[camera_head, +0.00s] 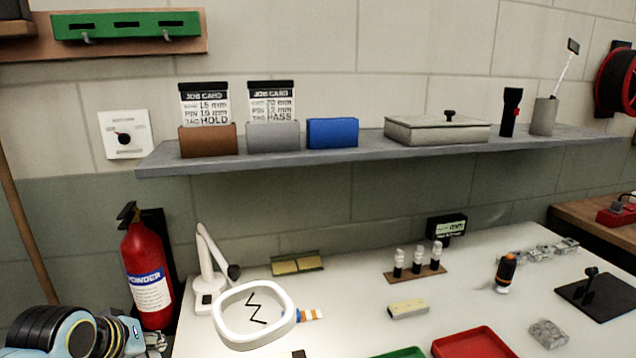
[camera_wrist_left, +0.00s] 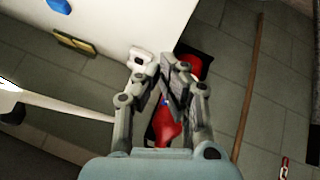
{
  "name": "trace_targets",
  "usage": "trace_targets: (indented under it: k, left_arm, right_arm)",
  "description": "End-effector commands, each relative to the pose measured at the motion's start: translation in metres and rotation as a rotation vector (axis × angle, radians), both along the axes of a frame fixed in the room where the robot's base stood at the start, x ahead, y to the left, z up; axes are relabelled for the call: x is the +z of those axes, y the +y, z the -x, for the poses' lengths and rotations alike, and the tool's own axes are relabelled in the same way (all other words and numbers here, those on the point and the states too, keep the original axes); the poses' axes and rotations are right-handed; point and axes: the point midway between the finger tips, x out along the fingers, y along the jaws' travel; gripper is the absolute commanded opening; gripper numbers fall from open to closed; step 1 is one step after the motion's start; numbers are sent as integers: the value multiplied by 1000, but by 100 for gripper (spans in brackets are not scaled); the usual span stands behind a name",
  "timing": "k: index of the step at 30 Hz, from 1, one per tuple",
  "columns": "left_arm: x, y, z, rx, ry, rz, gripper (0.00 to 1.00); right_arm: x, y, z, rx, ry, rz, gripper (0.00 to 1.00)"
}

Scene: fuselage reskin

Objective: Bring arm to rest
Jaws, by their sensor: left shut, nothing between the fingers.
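My left arm (camera_head: 62,334) comes in at the lower left corner of the head view. My left gripper (camera_head: 154,342) is at its end, only partly in the frame, in front of the fire extinguisher's base and left of the white table. In the left wrist view the gripper (camera_wrist_left: 160,72) is shut and empty, its fingers over the red extinguisher (camera_wrist_left: 168,128) and the table's corner. Depth between gripper and extinguisher is hard to tell. My right gripper is not in view.
The red fire extinguisher (camera_head: 147,270) stands beside the white table (camera_head: 350,290). A magnifier lamp (camera_head: 222,314) sits at the table's left edge. A grey wall shelf (camera_head: 340,156) holds job cards and boxes. A brown pole (camera_head: 25,225) leans at the far left.

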Motion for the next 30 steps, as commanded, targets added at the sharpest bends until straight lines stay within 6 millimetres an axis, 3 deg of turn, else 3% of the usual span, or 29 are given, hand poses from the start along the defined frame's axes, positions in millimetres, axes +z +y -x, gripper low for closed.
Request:
trace_targets:
  k: [8,18,28,30]
  left_arm:
    - [10,-9,97,-172,120,-155,0]
    - [47,-13,211,-367,266,-311,0]
    - [83,-12,284,-485,362,-395,0]
    - [60,-10,277,-482,369,-392,0]
  right_arm:
    - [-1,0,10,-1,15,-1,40]
    - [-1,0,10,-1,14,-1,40]
    - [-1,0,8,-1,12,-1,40]
    - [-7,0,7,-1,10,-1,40]
